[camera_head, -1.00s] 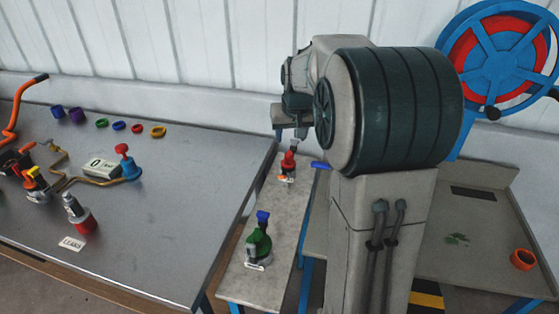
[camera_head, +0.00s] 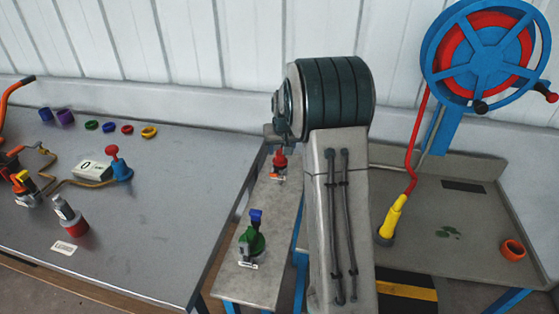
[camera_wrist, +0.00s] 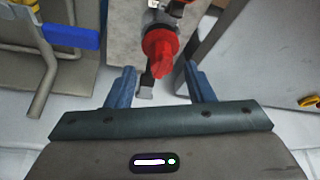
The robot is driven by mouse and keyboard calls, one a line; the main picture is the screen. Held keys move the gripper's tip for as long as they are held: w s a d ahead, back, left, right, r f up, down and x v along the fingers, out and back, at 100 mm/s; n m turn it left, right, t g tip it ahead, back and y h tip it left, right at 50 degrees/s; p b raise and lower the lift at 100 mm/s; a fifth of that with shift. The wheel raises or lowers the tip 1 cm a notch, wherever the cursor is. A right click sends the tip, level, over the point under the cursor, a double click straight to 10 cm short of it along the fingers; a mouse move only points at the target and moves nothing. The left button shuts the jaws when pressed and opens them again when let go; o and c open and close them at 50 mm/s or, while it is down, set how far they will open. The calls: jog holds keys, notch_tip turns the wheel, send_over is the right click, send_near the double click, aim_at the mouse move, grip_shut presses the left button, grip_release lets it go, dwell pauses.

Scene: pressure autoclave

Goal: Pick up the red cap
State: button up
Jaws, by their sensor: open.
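A red cap (camera_head: 280,159) tops a small fitting on the narrow grey bench (camera_head: 233,278), at its far end. In the wrist view the red cap (camera_wrist: 160,45) is upper middle, with a ridged round rim and a pointed top. My gripper (camera_wrist: 159,70) is open, with a blue finger on each side of the cap's near end. The fingers look apart from the cap; I cannot tell their height relative to it. In the head view my arm hides most of the gripper, which is just above the cap.
A green fitting with a blue top (camera_head: 252,239) stands nearer on the bench. The left metal table (camera_head: 150,225) holds coloured rings, a gauge box (camera_head: 93,169) and valves. A blue-and-red wheel (camera_head: 487,55) and an orange ring (camera_head: 512,250) are right.

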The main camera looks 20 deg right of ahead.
aim_at(280, 152)
jog(key=shift+w+p+x, duration=0.2)
jog(key=shift+p+x, duration=0.15)
jog(key=shift+x, duration=1.75)
jog(key=shift+a+r, duration=0.1)
jog(key=shift+a, duration=0.05)
grip_shut()
